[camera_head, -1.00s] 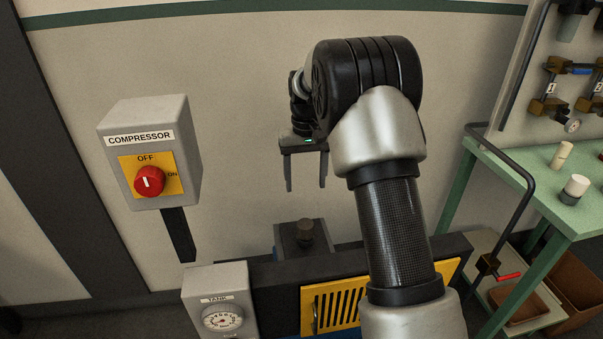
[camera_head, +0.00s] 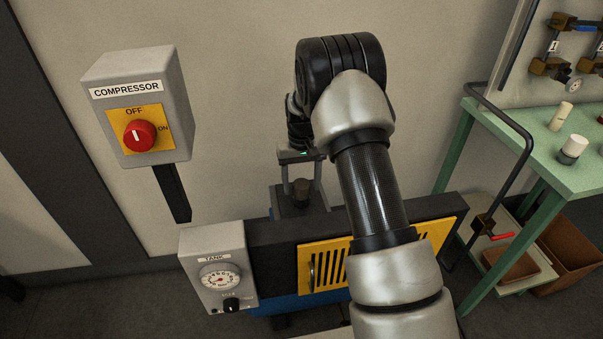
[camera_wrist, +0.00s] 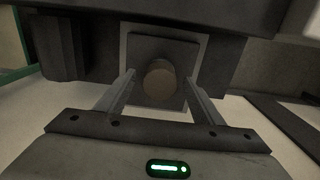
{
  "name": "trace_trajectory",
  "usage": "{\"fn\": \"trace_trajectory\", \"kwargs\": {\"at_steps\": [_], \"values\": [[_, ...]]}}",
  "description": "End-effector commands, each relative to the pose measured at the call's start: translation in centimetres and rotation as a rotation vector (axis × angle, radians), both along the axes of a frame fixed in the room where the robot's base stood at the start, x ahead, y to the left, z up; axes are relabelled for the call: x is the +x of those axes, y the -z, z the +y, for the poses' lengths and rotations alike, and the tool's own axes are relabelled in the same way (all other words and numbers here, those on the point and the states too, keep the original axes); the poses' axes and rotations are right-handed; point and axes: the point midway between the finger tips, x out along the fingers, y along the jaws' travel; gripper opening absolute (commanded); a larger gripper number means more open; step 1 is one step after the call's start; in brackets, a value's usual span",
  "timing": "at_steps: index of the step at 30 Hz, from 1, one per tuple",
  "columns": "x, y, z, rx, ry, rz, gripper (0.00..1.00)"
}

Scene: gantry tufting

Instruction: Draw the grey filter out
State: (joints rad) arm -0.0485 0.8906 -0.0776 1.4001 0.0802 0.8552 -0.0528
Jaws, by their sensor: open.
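The grey filter (camera_head: 289,204) is a dark grey block with a round brownish knob (camera_head: 302,190) standing on its top, at the back of the machine. In the wrist view the knob (camera_wrist: 159,80) shows end-on, in front of a square grey plate (camera_wrist: 185,45). My gripper (camera_head: 301,185) is above the filter, pointing down, with its fingers at either side of the knob. The filter's lower part is hidden in the machine.
A compressor switch box (camera_head: 150,75) with a red knob is on the wall at left. A tank gauge box (camera_head: 218,255) and a yellow slotted panel (camera_head: 325,262) are on the machine's front.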

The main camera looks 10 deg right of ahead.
Motion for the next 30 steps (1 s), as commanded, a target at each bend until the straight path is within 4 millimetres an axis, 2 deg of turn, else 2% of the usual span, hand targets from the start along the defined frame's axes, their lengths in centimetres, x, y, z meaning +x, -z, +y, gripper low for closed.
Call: {"fn": "trace_trajectory", "kwargs": {"at_steps": [4, 13, 21, 24, 30], "values": [[0.03, 0.91, 0.0, 0.0, 0.0, -0.001, 0.61], [0.04, 1.05, 0.0, 0.0, -0.001, -0.001, 0.61], [0.04, 1.02, 0.0, 0.0, -0.001, -0.001, 0.16], [0.04, 1.05, 0.0, 0.001, -0.033, -0.001, 0.16], [0.05, 1.01, -0.01, 0.001, -0.263, -0.002, 0.16]]}}
